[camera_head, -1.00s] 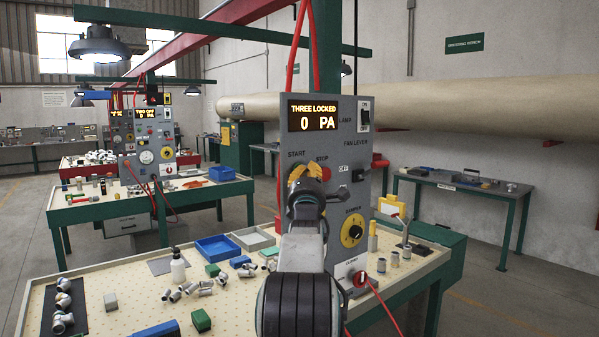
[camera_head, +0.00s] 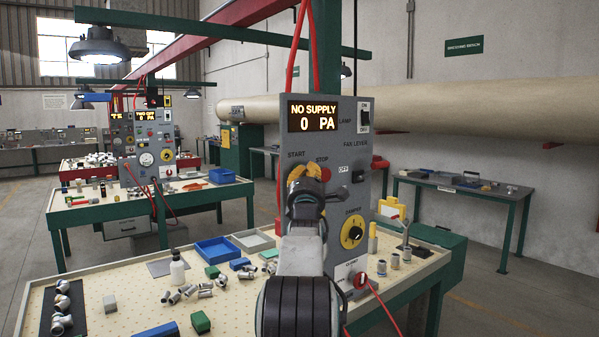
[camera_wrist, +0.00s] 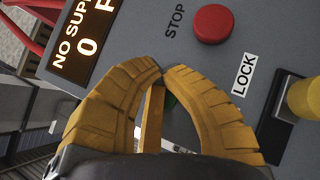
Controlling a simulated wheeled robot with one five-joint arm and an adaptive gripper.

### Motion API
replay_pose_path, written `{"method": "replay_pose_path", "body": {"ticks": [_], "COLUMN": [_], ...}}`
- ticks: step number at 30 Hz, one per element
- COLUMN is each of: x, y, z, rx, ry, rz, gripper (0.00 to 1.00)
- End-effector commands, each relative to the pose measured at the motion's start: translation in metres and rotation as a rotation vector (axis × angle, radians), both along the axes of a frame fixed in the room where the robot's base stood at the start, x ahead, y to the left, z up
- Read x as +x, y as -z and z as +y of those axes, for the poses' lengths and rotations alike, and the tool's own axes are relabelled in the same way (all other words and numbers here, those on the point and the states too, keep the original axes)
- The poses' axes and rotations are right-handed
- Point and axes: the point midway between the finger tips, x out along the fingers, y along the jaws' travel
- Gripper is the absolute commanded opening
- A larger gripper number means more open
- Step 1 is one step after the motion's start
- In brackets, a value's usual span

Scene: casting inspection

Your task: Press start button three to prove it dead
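The grey control panel (camera_head: 340,150) stands on the near bench, and its display (camera_head: 312,117) reads "NO SUPPLY 0 PA". The START label shows above my gripper (camera_head: 304,178), which is at the panel front and covers the start button there. In the wrist view my yellow gripper fingers (camera_wrist: 162,72) are brought together at the tips, with nothing visible held. A sliver of the green start button (camera_wrist: 171,101) shows between them; whether they touch it is not clear. The red stop button (camera_head: 326,174) is just to the right; it also shows in the wrist view (camera_wrist: 213,23).
A LOCK label (camera_wrist: 243,75) and a yellow lock part (camera_wrist: 304,98) sit beside the fingers. Lower on the panel are a yellow damper dial (camera_head: 352,232) and a red plug (camera_head: 361,281) with a cable. Loose fittings and a blue tray (camera_head: 216,249) lie on the bench.

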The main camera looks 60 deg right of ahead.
Motion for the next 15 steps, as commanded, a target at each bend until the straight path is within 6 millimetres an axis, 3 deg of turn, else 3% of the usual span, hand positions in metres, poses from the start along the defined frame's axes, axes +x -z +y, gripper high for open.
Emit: {"method": "replay_pose_path", "body": {"ticks": [15], "x": [-0.011], "y": [0.003], "z": [0.006], "rx": [0.001], "ry": [0.009], "rz": [-0.004], "gripper": [0.00]}}
